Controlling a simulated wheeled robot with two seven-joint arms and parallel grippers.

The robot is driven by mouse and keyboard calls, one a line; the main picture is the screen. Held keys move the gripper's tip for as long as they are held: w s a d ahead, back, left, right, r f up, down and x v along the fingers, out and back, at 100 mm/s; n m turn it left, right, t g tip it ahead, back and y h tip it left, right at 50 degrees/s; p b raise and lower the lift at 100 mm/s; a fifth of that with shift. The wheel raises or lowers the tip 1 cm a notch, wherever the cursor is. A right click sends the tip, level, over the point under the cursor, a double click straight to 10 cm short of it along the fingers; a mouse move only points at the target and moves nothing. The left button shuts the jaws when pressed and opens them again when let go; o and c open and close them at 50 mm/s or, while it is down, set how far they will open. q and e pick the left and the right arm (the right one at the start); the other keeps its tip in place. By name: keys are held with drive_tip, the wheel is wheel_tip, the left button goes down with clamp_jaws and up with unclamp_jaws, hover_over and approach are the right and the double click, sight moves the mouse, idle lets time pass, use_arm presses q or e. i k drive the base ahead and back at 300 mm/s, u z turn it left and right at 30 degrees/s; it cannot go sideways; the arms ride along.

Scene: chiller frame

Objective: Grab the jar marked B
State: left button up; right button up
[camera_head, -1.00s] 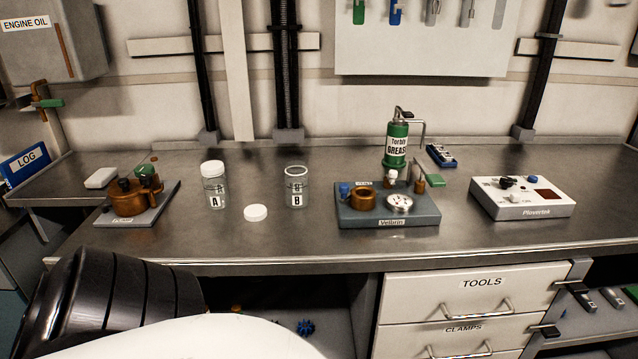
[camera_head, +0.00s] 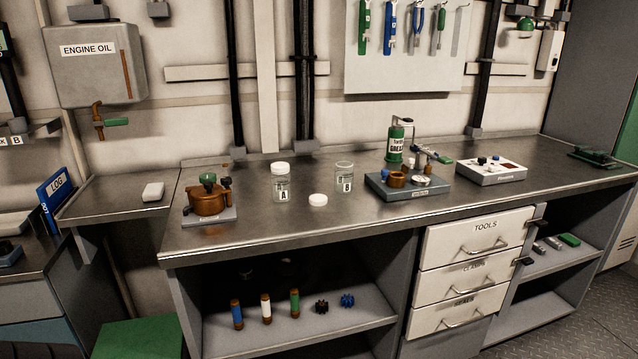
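The jar marked B (camera_head: 344,178) is clear glass, open at the top with no lid on it. It stands upright on the metal workbench (camera_head: 290,228), near its middle. The jar marked A (camera_head: 281,184) stands to its left, with a white lid on. A loose white lid (camera_head: 318,200) lies on the bench between the two jars, slightly nearer the front edge. Neither of my grippers shows in the head view.
Right of jar B is a grey fixture (camera_head: 408,186) with a green grease can (camera_head: 396,146) behind it. A brown pump-like part (camera_head: 208,200) stands at the bench's left. A white control box (camera_head: 491,171) is farther right. The bench front is clear.

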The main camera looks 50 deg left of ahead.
sight(344, 175)
drive_tip(key=u, duration=1.75)
